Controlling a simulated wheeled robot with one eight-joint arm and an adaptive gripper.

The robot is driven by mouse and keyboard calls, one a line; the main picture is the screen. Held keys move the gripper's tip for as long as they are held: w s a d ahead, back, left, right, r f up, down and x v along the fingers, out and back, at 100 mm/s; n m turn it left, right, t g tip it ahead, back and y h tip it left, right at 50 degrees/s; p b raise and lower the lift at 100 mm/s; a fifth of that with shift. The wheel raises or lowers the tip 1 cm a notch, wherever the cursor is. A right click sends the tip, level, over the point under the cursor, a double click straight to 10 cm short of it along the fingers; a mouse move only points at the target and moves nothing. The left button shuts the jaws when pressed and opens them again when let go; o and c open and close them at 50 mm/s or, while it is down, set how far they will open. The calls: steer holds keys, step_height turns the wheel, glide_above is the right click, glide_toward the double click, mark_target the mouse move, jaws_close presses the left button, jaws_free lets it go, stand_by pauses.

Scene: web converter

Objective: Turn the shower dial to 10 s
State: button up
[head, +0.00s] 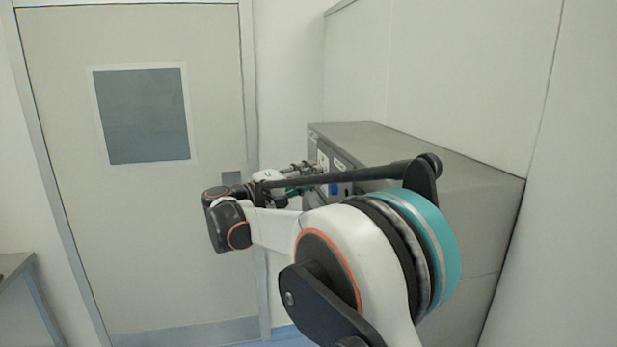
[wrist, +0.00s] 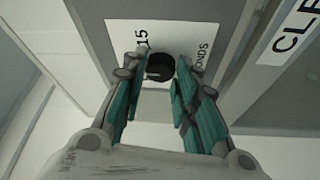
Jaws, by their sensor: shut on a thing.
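The shower dial (wrist: 161,67) is a small round black knob with a pale mark on its lower left. It sits on a white label plate (wrist: 180,33) where "15" and part of a word ending "ONDS" show. The other numbers are hidden or out of view. My gripper (wrist: 161,58) is shut on the dial, with one teal-and-grey finger at each side. In the head view my gripper (head: 305,172) is at the front of the grey cabinet (head: 440,165); the dial cannot be made out there.
A second white label (wrist: 290,30) reading "CLE" is to the right in the wrist view. A closed door (head: 150,240) with a window (head: 142,115) stands to the left. A bench corner (head: 15,275) shows at the lower left. White walls stand behind the cabinet.

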stand_by(0.3)
steer(key=o, duration=1.1)
steer(key=shift+c, duration=0.2)
steer(key=r+v, duration=0.1)
steer(key=v, duration=1.1)
steer(key=shift+f, duration=0.45)
